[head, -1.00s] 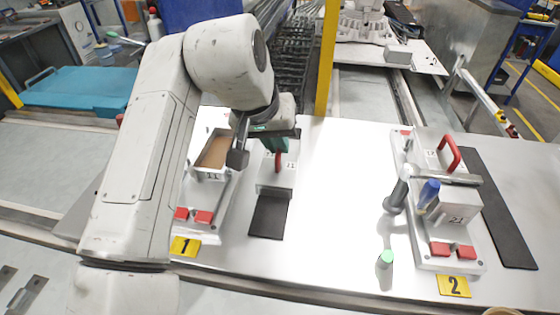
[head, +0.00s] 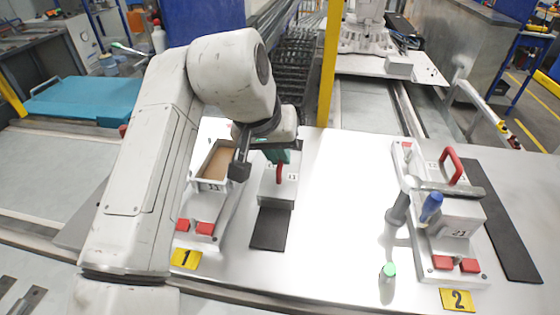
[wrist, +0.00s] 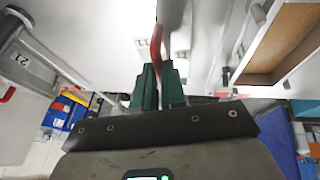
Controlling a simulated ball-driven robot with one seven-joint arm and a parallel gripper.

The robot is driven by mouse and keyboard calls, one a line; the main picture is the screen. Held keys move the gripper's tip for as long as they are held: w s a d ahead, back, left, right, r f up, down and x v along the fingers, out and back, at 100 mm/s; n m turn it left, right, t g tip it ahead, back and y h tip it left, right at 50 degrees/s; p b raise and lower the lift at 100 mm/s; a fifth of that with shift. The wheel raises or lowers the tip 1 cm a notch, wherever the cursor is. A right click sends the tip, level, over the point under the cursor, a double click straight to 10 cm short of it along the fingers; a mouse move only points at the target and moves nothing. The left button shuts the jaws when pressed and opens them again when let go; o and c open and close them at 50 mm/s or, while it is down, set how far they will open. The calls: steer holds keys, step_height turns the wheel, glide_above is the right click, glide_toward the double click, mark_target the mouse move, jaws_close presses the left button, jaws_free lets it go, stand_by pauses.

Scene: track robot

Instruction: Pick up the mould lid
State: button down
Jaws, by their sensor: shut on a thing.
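The mould lid (head: 283,190) is a pale grey block with a red handle (head: 279,173). It appears to stand at the far end of a black mat (head: 268,230), right of the open mould at station 1. My gripper (head: 283,155) is above the lid, with its green fingers shut on the red handle. In the wrist view the red handle (wrist: 156,45) shows at the tips of the green fingers (wrist: 158,85). My arm hides part of the gripper in the head view. I cannot see any gap under the lid.
The open mould (head: 212,165) with brown filling stands close left of the lid. A yellow post (head: 328,70) rises behind. The table between the stations is clear.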

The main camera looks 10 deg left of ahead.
steer(key=shift+r, duration=0.5)
steer(key=r, duration=0.1)
steer(key=r+b, duration=0.1)
steer(key=shift+s+a+r, duration=0.1)
steer(key=shift+s+r, duration=0.1)
steer(key=shift+r, duration=0.15)
steer(key=s+a+r+b, duration=0.1)
steer(key=s+a+r, duration=0.1)
steer(key=s+r, duration=0.7)
steer(key=s, duration=0.4)
steer(key=shift+s+a+r+b, duration=0.15)
steer(key=shift+s+r+b, duration=0.05)
steer(key=shift+b, duration=0.1)
